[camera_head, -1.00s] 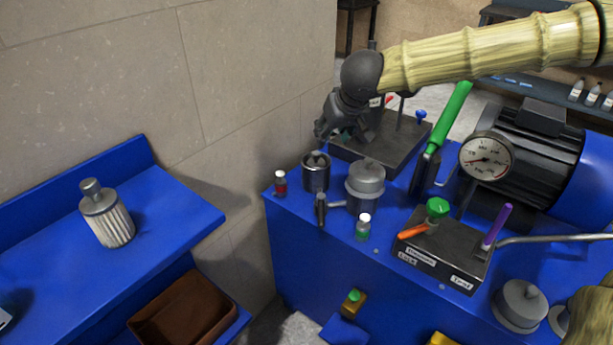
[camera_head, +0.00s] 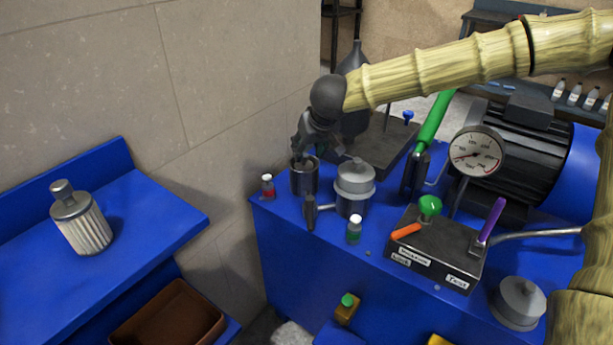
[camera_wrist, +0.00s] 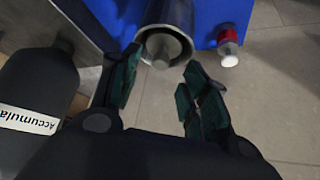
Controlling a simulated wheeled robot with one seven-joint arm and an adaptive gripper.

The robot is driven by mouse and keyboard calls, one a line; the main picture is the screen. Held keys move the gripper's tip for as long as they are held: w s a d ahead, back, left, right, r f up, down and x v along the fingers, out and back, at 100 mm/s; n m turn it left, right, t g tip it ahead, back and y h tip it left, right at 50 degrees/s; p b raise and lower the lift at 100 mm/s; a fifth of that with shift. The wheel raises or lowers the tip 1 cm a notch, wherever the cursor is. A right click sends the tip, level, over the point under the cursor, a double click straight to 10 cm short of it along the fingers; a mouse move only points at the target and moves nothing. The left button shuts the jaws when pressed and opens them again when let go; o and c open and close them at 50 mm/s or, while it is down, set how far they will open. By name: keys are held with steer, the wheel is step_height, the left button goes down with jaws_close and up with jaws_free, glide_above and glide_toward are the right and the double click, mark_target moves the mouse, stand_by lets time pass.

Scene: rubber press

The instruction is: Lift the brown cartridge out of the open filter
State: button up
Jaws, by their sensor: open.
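The open filter (camera_head: 305,181) is a grey metal cylinder standing upright at the left end of the blue bench. In the wrist view its round rim (camera_wrist: 146,36) shows at the top centre. A grey knob-like top of the cartridge (camera_wrist: 163,47) sits inside it; no brown shows on this part, and the rest is hidden by the wall. My gripper (camera_head: 307,155) is just over the filter's mouth in the head view. In the wrist view its two dark green fingers (camera_wrist: 160,84) are spread apart and empty, with the cartridge top just beyond the gap.
Close to the filter stand a red bottle (camera_head: 268,187), a lidded filter (camera_head: 355,188) and a green-labelled bottle (camera_head: 354,230). A dark accumulator bottle (camera_wrist: 40,82) is beside my gripper. A white pleated cartridge (camera_head: 82,222) stands on the left shelf, which has free room.

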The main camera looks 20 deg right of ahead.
mark_target(306, 156)
steer(key=shift+b+x, duration=0.4)
steer(key=shift+x, duration=1.55)
steer(key=shift+w+a+r, duration=0.1)
steer(key=shift+r, duration=0.05)
jaws_close()
